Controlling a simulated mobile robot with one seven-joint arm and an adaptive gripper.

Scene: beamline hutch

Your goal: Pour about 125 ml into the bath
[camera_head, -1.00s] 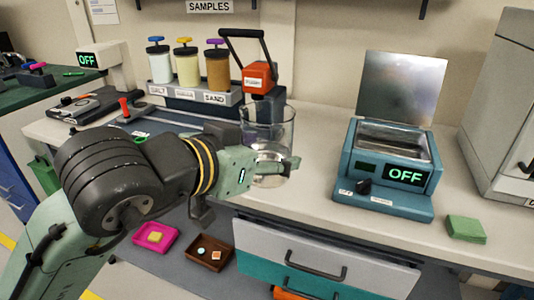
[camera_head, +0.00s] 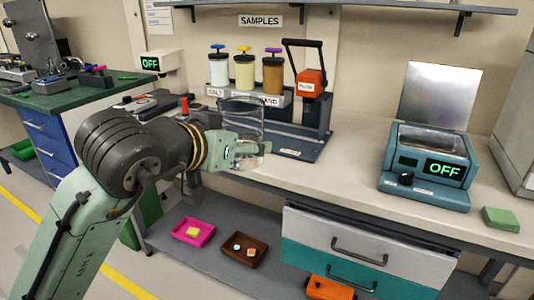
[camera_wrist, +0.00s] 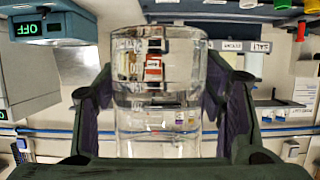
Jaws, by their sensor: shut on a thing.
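A clear glass beaker (camera_head: 243,112) with graduation marks is held upright by my gripper (camera_head: 250,150) over the counter's front part. In the wrist view the beaker (camera_wrist: 158,95) stands between the two dark fingers (camera_wrist: 165,108), which press its sides. How much liquid it holds cannot be told. The bath (camera_head: 425,160) is a teal box on the counter to the right, well apart from the beaker. Its metal lid (camera_head: 440,92) stands raised behind it, and its display reads OFF.
An orange-headed dispenser stand (camera_head: 312,85) rises right of the beaker. Sample jars (camera_head: 245,70) stand on a rack behind it. A green pad (camera_head: 500,218) lies right of the bath. The counter (camera_head: 350,160) between dispenser and bath is clear.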

